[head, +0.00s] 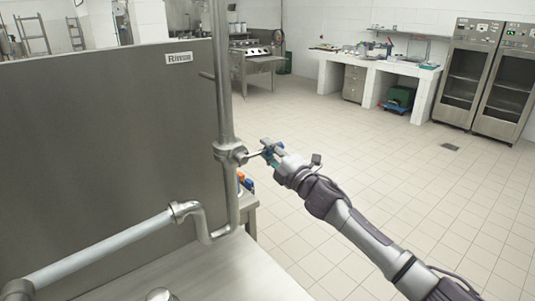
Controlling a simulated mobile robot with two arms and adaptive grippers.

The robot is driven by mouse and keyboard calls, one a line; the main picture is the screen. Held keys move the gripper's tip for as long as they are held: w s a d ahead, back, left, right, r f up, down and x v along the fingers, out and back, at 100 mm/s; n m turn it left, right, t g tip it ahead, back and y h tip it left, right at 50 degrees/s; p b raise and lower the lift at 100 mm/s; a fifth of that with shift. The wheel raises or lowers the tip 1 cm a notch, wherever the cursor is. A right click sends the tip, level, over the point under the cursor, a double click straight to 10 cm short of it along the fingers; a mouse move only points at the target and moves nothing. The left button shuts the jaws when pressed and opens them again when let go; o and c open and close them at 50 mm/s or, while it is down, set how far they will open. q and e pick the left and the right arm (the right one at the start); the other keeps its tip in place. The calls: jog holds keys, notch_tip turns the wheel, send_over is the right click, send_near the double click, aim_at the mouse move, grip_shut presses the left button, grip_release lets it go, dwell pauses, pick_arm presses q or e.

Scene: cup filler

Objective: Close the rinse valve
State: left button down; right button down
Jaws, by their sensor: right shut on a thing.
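The rinse valve (230,153) is a metal fitting on the vertical steel pipe, with a handle (254,154) sticking out to the right. A "Rinse" label (179,58) is on the steel panel behind the pipe. My right gripper (268,151) is at the outer end of the handle and is shut on it. The fingers cover the handle's end, so its full shape is hidden. My left gripper is not in view.
A grey steel panel (100,130) fills the left side. A bent pipe (100,250) runs low in front of it above a steel counter (215,280). Small colored items (246,182) sit beside the pipe, partly hidden. The tiled floor (380,150) to the right is open.

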jog(key=shift+r+n, duration=0.25)
jog(key=shift+n, duration=0.15)
jog(key=c, duration=0.9)
grip_release()
jog(key=shift+s+d+f, duration=0.2)
jog(key=shift+s+d, duration=0.1)
jog(key=shift+s, duration=0.15)
jog(key=v, duration=1.1)
jog(key=shift+w, duration=0.1)
